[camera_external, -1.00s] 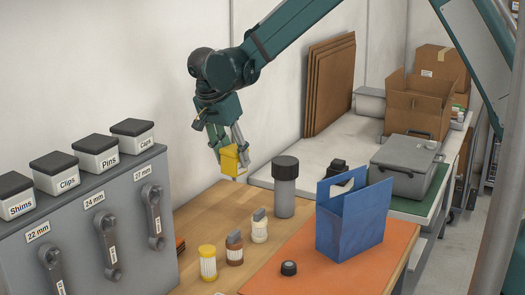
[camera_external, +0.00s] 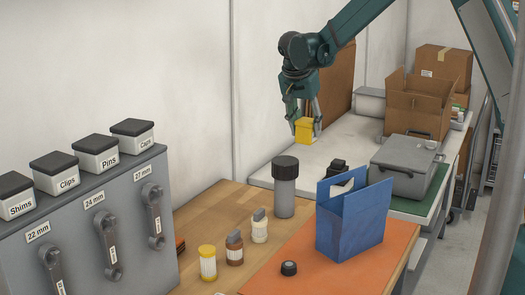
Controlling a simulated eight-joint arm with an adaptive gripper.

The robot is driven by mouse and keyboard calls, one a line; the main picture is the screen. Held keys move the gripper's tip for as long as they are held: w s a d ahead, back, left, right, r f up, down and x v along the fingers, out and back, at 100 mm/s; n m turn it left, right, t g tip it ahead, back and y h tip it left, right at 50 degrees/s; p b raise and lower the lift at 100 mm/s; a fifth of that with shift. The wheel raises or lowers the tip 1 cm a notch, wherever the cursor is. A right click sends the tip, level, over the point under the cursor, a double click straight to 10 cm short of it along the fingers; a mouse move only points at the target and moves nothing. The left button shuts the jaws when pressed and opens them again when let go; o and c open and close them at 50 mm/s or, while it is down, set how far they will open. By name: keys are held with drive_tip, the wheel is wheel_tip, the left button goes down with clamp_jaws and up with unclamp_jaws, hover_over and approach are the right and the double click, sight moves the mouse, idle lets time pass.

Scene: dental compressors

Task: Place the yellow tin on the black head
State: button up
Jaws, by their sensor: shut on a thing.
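My gripper (camera_external: 303,117) is shut on the yellow tin (camera_external: 304,131) and holds it in the air, about upright, in the upper middle of the view. In the picture the tin appears above and a little right of a grey cylinder with a ribbed black top (camera_external: 285,166), which stands on the wooden table. A small black object (camera_external: 338,168) sits on the pale bench behind the blue holder, partly hidden. I cannot tell for sure which of these black parts is the black head.
A blue open holder (camera_external: 350,225) stands on an orange mat (camera_external: 262,279) with a small black cap (camera_external: 289,268). Several small bottles (camera_external: 234,250) stand in front. A grey lidded case (camera_external: 402,168) and cardboard boxes (camera_external: 418,105) occupy the bench at right. A grey cabinet (camera_external: 85,235) stands at left.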

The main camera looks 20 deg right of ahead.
hover_over(338, 161)
drive_tip(key=shift+r+n, duration=0.3)
drive_tip(key=shift+r, duration=0.05)
drive_tip(key=shift+f, duration=0.15)
drive_tip(key=shift+f, duration=3)
drive_tip(key=shift+f, duration=1.85)
drive_tip(key=shift+f+b, duration=0.2)
drive_tip(key=shift+b, duration=0.25)
drive_tip(key=o, duration=1)
